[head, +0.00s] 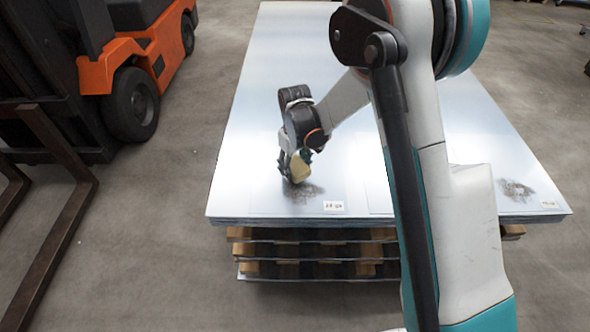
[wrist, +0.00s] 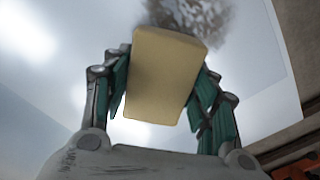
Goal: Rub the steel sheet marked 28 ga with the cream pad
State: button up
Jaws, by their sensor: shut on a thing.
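A large steel sheet (head: 350,187) lies on top of a pallet stack. A small white label (head: 333,206) sits near its front edge; its print is too small to read surely. A dark smudge (head: 304,192) lies just left of and behind this label. My gripper (head: 296,168) is shut on the cream pad (head: 301,165) at the smudge. In the wrist view the pad (wrist: 165,75) sits tilted between my green-lined fingers (wrist: 160,100), its far end over the smudge (wrist: 195,14). I cannot tell whether the pad touches the sheet.
A second smudge (head: 515,190) and label (head: 549,204) lie at the right of the stack. Wooden pallets (head: 310,250) are below. An orange forklift (head: 130,65) with dark forks (head: 65,240) stands at the left. Grey floor (head: 170,230) is clear between.

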jog(key=shift+w+r+p, duration=0.2)
jog(key=shift+r+p, duration=0.2)
jog(key=shift+r, duration=0.35)
jog(key=shift+s+r+p, duration=0.1)
jog(key=shift+r+p, duration=0.8)
jog(key=shift+r, duration=0.95)
